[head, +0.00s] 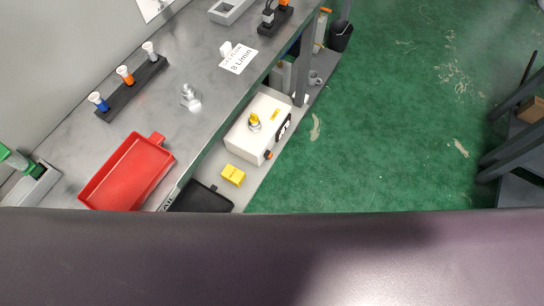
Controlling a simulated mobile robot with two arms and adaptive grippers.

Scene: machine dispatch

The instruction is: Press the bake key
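No key that I can read as the bake key shows. A white box-shaped machine (258,128) stands on the lower shelf under the bench. It has a yellow knob (254,119) on top, a small yellow label and a dark panel (283,127) with white marks on its right end. A small orange and dark part (267,155) is at its near corner. A yellow block (232,175) with small unreadable marks lies in front of it. Neither of my grippers is in view. A dark smooth surface fills the bottom of the picture and hides what is behind it.
A black tray (200,197) is below. Green floor (400,130) is open at right.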

